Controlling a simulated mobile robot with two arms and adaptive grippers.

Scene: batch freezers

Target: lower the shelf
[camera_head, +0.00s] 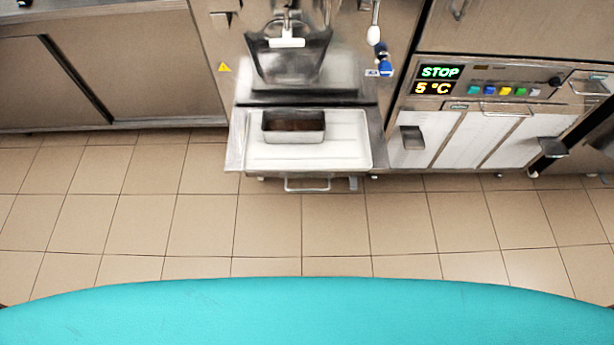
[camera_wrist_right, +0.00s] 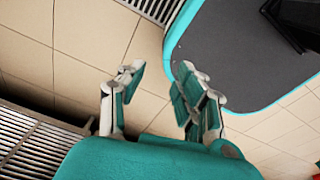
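The shelf (camera_head: 236,150) juts out from the front of the batch freezer (camera_head: 340,30) in the head view. It bears a white tray (camera_head: 350,150) with a metal pan (camera_head: 294,136) of something dark brown on it. A bar handle (camera_head: 307,186) shows below the shelf's front edge. My right gripper (camera_wrist_right: 158,88) shows only in the right wrist view. It is open and empty over the tiled floor, with its fingers apart, and the shelf is not in that view. My left gripper is in neither view.
A cabinet with a lit panel (camera_head: 437,80) reading STOP and 5 °C stands to the right of the freezer. A metal counter with sliding doors (camera_head: 130,70) stands to the left. The tiled floor (camera_head: 330,225) before the shelf is clear. A floor grate (camera_wrist_right: 35,140) shows in the wrist view.

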